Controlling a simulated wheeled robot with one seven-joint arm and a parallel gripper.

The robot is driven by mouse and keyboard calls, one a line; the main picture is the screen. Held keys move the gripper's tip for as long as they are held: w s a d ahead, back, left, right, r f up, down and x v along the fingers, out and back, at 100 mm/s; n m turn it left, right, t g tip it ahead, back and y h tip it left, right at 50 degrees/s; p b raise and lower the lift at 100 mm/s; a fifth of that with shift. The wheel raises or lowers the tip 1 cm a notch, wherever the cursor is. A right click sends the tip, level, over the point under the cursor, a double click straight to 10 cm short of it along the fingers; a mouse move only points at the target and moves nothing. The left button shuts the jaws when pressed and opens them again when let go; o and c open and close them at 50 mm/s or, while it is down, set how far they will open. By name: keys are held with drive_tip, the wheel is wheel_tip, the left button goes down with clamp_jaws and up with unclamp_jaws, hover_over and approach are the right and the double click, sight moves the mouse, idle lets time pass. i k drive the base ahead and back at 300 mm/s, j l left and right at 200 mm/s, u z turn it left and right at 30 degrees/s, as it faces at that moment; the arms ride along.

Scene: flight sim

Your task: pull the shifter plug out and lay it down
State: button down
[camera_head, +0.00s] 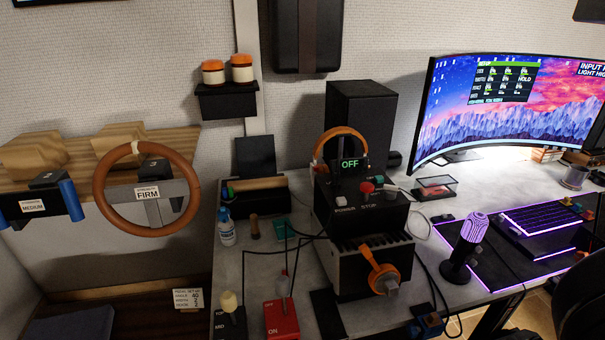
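Two lever units stand at the front edge of the desk. One is a black box with a cream knob (229,301); the other is a red box (281,320) marked ON and OFF with a grey stick. I cannot tell which is the shifter. Thin dark cables (243,262) run from this area toward the black control box (360,215), whose display reads OFF. No plug can be made out clearly at this size. A small blue piece (432,322) lies by cables at the front right. My gripper is not in view.
A finned black unit with an orange lever (379,269) sits before the control box. A microphone (466,248) and lit keyboard mat (520,245) are to the right. A steering wheel (101,198) is at left. Grey desk (273,262) shows bare between the cables.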

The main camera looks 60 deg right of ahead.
sight(334, 174)
drive_tip(key=i+j, duration=0.35)
drive_tip(key=j, duration=0.15)
drive_tip(key=i+j, duration=0.3)
drive_tip(key=j, duration=0.15)
drive_tip(key=i+j, duration=0.35)
drive_tip(key=j, duration=0.15)
drive_tip(key=z, duration=2.4)
